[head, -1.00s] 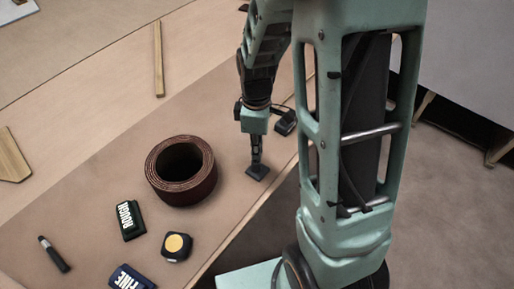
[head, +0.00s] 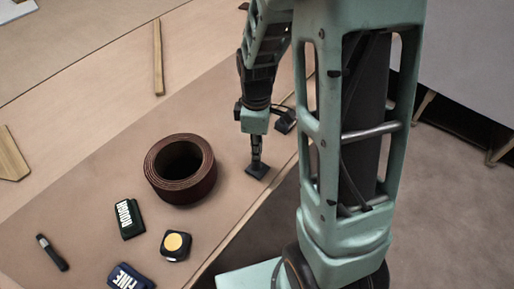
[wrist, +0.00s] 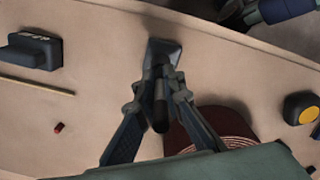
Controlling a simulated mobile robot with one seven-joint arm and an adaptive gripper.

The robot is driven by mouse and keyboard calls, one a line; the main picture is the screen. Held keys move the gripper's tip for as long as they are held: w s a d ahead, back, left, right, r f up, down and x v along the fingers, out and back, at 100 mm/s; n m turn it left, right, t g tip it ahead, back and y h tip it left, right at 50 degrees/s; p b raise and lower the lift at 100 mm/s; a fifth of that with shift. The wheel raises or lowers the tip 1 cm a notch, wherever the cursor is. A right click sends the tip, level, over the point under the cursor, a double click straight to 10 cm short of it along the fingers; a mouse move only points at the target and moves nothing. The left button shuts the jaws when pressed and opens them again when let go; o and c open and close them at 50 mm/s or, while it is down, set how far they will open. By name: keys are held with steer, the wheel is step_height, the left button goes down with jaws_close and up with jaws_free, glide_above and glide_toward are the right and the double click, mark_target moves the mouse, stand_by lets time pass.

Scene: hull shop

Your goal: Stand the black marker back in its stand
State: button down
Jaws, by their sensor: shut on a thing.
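My gripper (wrist: 160,85) is shut on the black marker (wrist: 160,118), an upright dark cylinder between the fingers whose top end faces the wrist camera. The small dark stand (wrist: 165,50) is right below it. In the head view my gripper (head: 256,150) is directly over the stand (head: 257,171), near the bench's front edge. The marker's lower end meets the stand or is just over it; the fingers hide the join, so I cannot tell how deep it sits.
A brown abrasive roll (head: 181,169) stands close left of the stand. Farther left are a green ROUGH block (head: 129,219), a blue FINE block (head: 130,277), a yellow-faced tape measure (head: 176,245) and a dark pen-like tool (head: 52,252). A black object (head: 285,122) lies behind the gripper.

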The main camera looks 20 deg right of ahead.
steer(key=shift+f, duration=0.2)
stand_by(0.4)
steer(key=c, duration=2)
jaws_free()
steer(key=shift+o, duration=0.2)
step_height(320, 180, up, 12)
steer(key=shift+r, duration=0.1)
